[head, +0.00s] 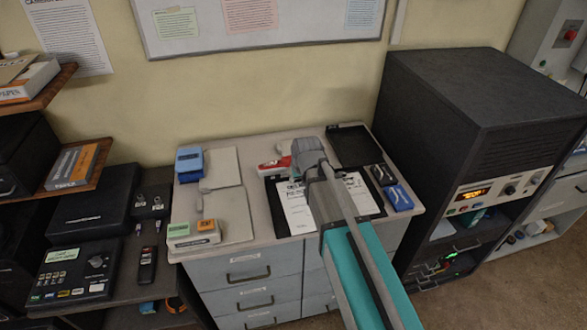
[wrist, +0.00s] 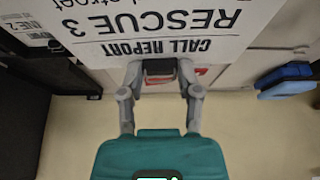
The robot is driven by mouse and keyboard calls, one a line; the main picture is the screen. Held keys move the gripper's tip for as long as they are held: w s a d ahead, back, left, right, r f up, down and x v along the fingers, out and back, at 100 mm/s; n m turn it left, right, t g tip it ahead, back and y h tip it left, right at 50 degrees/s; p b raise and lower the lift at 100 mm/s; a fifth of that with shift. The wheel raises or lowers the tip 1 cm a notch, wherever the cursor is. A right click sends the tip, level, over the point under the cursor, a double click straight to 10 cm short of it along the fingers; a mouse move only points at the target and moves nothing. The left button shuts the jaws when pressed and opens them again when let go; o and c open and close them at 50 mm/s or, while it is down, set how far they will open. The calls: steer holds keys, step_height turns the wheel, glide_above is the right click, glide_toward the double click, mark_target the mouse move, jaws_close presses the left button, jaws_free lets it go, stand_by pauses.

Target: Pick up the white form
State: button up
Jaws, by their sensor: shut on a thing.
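The white form (head: 298,210), a printed sheet, is over a dark board (head: 274,222) on the console top. In the wrist view the form (wrist: 150,22) fills the top, its "CALL REPORT" and "RESCUE 3" print upside down. My gripper (wrist: 160,70) is shut on the form's heading edge, near the middle. In the head view my grey and teal arm crosses the right part of the form and hides my fingertips. I cannot tell whether the form is raised off the board.
A red and white item (head: 272,167) lies behind the form. A blue box (head: 190,164) stands at the back left, a blue device (head: 398,197) at the right. A black tray (head: 372,157) sits at the back right. A tall dark cabinet (head: 470,90) stands right of the drawers.

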mark_target(302, 190)
steer(key=shift+s+d+r+p, duration=0.25)
steer(key=shift+s+d+r, duration=0.1)
steer(key=shift+s, duration=0.4)
steer(key=shift+s+d+r+p, duration=0.25)
steer(key=shift+s+r, duration=0.1)
steer(key=shift+s, duration=0.35)
steer(key=shift+s+d+r+p, duration=0.25)
steer(key=shift+s+d+r, duration=0.1)
steer(key=shift+s, duration=0.4)
steer(key=shift+f, duration=0.1)
steer(key=shift+a+f+b, duration=0.1)
steer(key=shift+f+b, duration=0.5)
steer(key=shift+b, duration=0.05)
steer(key=shift+d+r, duration=0.1)
steer(key=shift+d, duration=0.1)
